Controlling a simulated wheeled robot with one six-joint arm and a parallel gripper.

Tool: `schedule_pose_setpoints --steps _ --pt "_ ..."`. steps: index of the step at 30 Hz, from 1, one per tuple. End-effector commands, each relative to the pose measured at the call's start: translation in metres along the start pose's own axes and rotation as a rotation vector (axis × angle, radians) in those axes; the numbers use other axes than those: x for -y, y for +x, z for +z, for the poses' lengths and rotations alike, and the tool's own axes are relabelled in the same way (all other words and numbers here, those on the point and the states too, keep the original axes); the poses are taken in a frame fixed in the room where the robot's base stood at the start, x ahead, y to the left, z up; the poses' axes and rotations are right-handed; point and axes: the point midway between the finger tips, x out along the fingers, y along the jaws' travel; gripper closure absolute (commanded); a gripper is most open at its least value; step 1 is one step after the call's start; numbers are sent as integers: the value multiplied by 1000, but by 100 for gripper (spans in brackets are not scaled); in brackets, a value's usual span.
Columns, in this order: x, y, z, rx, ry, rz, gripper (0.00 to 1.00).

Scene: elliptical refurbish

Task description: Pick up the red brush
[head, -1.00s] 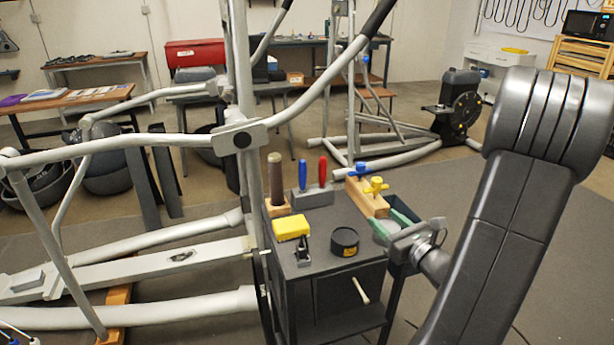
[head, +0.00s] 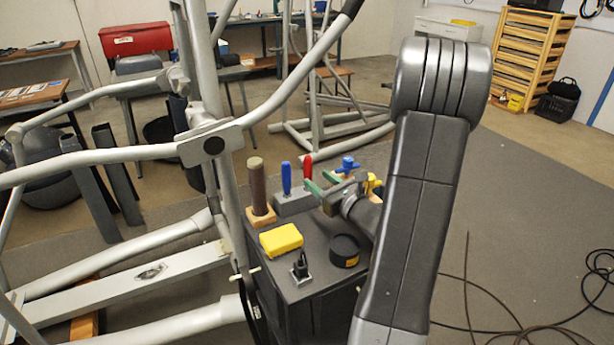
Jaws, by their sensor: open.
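The red brush (head: 308,164) shows as an upright red handle in a grey block (head: 292,205) on the dark cart. A blue handle (head: 286,178) stands left of it in the same block. My gripper (head: 318,184), with green fingertips, is open just right of the red handle, at about the height of its lower part. The fingers partly cover the block's right end. I cannot tell whether a finger touches the handle. The brush's lower end is hidden.
On the dark cart top (head: 320,238) are a brown cylinder on a wooden base (head: 257,188), a yellow block (head: 281,239), a black round tin (head: 345,250) and yellow and blue knobs (head: 372,184). An exercise machine frame (head: 212,147) stands close on the left.

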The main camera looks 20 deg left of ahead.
Motion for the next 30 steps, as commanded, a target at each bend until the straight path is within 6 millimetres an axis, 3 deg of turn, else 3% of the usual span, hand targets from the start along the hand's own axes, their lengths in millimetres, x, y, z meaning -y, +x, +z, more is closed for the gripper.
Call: schedule_pose_setpoints --steps 8,16,25,30 --pt "1 23 0 0 1 2 53" --pt "4 60 0 1 1 2 53" --pt "4 65 0 0 1 -1 53" --pt "4 65 0 0 1 -1 84"
